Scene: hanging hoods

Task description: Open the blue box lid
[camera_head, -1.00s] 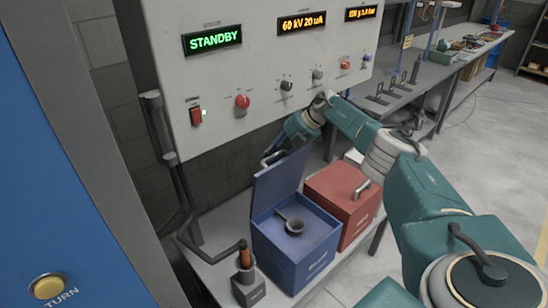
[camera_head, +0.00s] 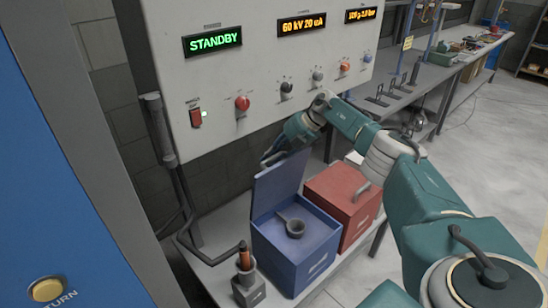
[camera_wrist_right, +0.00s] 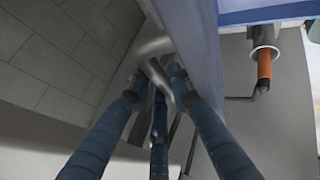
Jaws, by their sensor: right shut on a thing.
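The blue box (camera_head: 318,262) stands on the bench with its lid (camera_head: 277,185) raised, roughly upright at the box's back left side. A grey ladle-like cup (camera_head: 294,228) shows inside the open box. My right gripper (camera_head: 270,158) is behind the lid, partly hidden by it. In the right wrist view its blue fingers (camera_wrist_right: 160,85) are shut on a grey handle (camera_wrist_right: 158,62) on the outer face of the lid (camera_wrist_right: 190,50). My left gripper is not in view.
A red box (camera_head: 338,190) with a handle stands right beside the blue box. An orange-handled tool (camera_head: 244,258) stands in a grey holder (camera_head: 248,290) at the front left. A control panel (camera_head: 220,85) with knobs hangs above the bench. A dark pipe (camera_head: 160,140) runs down at the left.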

